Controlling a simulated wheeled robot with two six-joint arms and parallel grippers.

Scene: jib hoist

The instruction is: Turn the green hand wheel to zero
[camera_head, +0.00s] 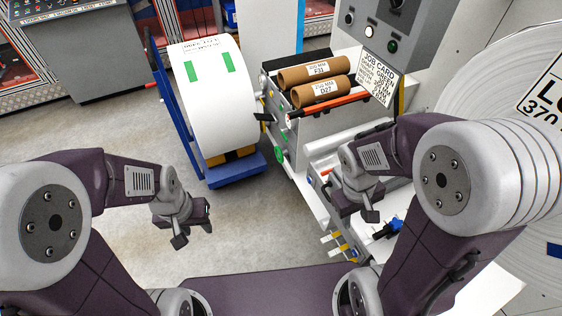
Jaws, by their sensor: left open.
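The green hand wheel (281,156) shows small and partly edge-on at the left side of the machine, below the cardboard cores. Its scale or zero mark cannot be read here. My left gripper (194,228) is open and empty above the floor, to the left of the wheel and nearer to me. My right gripper (356,213) appears open and empty over the machine's near part, to the right of the wheel. Neither gripper touches the wheel.
A large white roll (213,105) stands on a blue cart (237,170) left of the machine. Two cardboard cores (312,71) lie on top of the machine, beside a job card (377,77). A control panel (385,30) stands behind. The floor (110,235) at left is clear.

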